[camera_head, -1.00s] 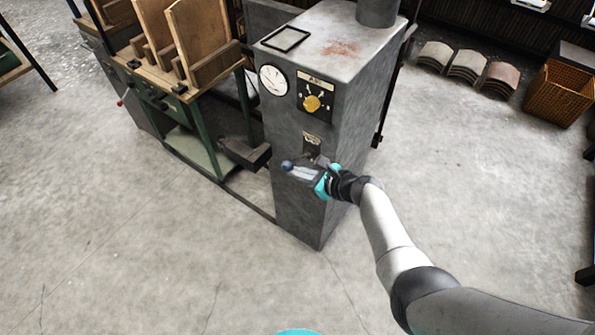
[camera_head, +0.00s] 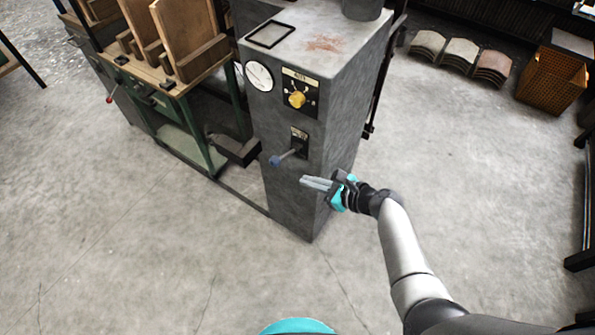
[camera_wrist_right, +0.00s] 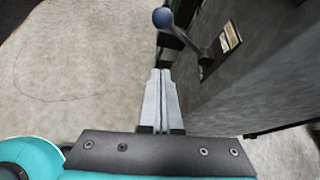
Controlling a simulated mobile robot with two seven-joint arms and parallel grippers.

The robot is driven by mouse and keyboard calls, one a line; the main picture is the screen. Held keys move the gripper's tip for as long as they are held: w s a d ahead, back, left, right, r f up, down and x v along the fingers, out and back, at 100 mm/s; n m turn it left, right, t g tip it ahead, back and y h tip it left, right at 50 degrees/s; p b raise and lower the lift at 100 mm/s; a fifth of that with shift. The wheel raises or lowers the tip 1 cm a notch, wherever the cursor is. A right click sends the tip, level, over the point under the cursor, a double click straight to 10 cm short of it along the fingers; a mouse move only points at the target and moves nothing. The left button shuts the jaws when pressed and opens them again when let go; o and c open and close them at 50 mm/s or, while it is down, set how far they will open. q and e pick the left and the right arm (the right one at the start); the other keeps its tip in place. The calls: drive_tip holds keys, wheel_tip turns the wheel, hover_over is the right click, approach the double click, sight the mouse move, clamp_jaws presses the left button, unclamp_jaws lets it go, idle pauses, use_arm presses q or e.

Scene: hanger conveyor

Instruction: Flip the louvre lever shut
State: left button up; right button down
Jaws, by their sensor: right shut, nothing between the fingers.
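The louvre lever (camera_head: 285,156) is a grey rod with a blue ball end, on a dark plate on the front of a tall grey metal cabinet (camera_head: 290,205). It sticks out toward the left and a little down in the head view. In the right wrist view the lever (camera_wrist_right: 185,38) shows beyond the fingertips, with its blue ball at upper left. My right gripper (camera_head: 304,181) is shut and empty, below and right of the lever, apart from it. The same gripper (camera_wrist_right: 157,72) shows its fingers together in the wrist view. My left gripper is not in view.
A round gauge (camera_head: 258,76) and a yellow knob (camera_head: 297,99) sit above the lever. A dark ledge (camera_head: 235,149) juts out left of the cabinet, near a green-legged bench (camera_head: 170,84). Curved tiles (camera_head: 460,60) and a wicker basket (camera_head: 552,79) stand at upper right. The floor in front is clear.

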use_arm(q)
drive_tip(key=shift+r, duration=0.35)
use_arm(e)
drive_tip(key=shift+v, duration=1.05)
drive_tip(key=s+d+f+n+g+h+b, duration=0.1)
drive_tip(key=s+d+f+n+g+h, duration=0.2)
drive_tip(key=s+f, duration=0.55)
drive_tip(key=s+d+f+n+g+h, duration=0.1)
drive_tip(key=s+d+f+n+h, duration=0.1)
drive_tip(key=s+f+n, duration=0.65)
use_arm(q)
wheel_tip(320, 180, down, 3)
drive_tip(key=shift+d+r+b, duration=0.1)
drive_tip(key=shift+b, duration=0.7)
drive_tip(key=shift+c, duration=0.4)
use_arm(e)
drive_tip(key=s+d+f+n+g+h, duration=0.1)
drive_tip(key=s+d+f+n, duration=0.1)
drive_tip(key=s+n, duration=0.3)
drive_tip(key=s+d+f+n+g+h, duration=0.1)
drive_tip(key=s+f+n, duration=0.4)
drive_tip(key=s, duration=0.5)
drive_tip(key=s+d+f+n+g+h, duration=0.1)
drive_tip(key=s+d+f+n, duration=0.3)
drive_tip(key=s, duration=0.4)
drive_tip(key=shift+d+n+h, duration=0.25)
drive_tip(key=shift+n+h, duration=0.4)
drive_tip(key=shift+h, duration=0.05)
